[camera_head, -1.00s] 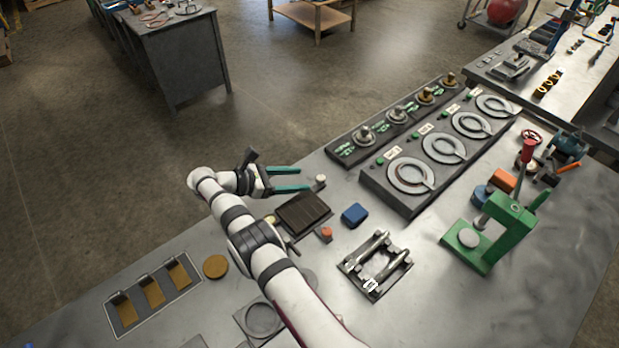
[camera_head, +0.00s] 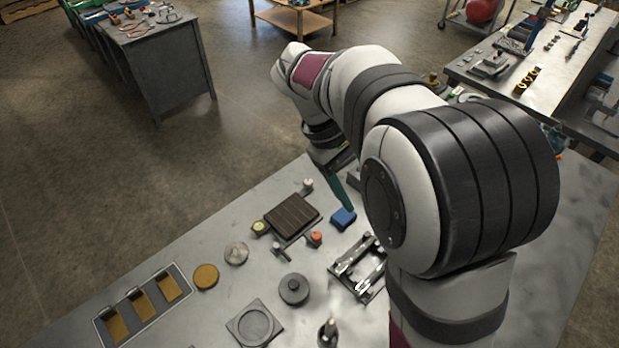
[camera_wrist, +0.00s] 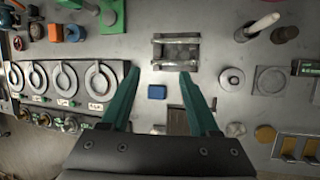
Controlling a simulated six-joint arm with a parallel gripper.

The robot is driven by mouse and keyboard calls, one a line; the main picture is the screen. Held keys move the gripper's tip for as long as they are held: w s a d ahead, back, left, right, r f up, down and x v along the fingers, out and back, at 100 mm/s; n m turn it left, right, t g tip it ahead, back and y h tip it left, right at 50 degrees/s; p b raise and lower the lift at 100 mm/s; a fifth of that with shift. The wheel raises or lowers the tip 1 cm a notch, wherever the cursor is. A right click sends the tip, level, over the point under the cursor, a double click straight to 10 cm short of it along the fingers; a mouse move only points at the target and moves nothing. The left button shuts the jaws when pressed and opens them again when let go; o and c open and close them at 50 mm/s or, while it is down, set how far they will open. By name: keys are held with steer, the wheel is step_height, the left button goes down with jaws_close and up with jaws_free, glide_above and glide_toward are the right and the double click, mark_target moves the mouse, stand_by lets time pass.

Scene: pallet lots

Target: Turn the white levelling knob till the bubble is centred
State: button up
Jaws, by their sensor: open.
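The levelling plate (camera_head: 292,216) is a dark ribbed slab on the bench. The white knob (camera_head: 308,184) stands at its far corner, an orange knob (camera_head: 316,237) at its right and a grey one (camera_head: 278,247) at its near side. A round yellowish bubble vial (camera_head: 259,227) sits at its left corner; the bubble is too small to place. My gripper (camera_head: 343,190) points down, open and empty, right of the plate and apart from the white knob. In the wrist view, the open fingers (camera_wrist: 159,73) straddle the view, and the gripper body partly hides the plate (camera_wrist: 178,122).
A blue block (camera_head: 343,218) lies close by the fingertip in the head view. A metal frame with bars (camera_head: 358,268) stands nearer the camera. Dial panels (camera_wrist: 65,80) lie left in the wrist view. My arm hides much of the bench's right side.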

steer(key=s+d+r+m+y, duration=0.25)
steer(key=s+m, duration=0.25)
steer(key=s, duration=0.5)
steer(key=n+t+y, duration=0.3)
steer(key=n+y, duration=0.4)
steer(key=n, duration=0.3)
glide_above(309, 182)
steer(key=s+d, duration=0.3)
steer(key=d, duration=0.3)
step_height(309, 182, down, 9)
steer(key=shift+h, duration=0.25)
steer(key=x, duration=1.4)
steer(key=shift+a+f, duration=0.1)
steer(key=shift+f, duration=0.05)
steer(key=shift+w+a+f, duration=0.15)
steer(key=shift+a+f, duration=0.05)
steer(key=shift+f, duration=0.25)
jaws_close()
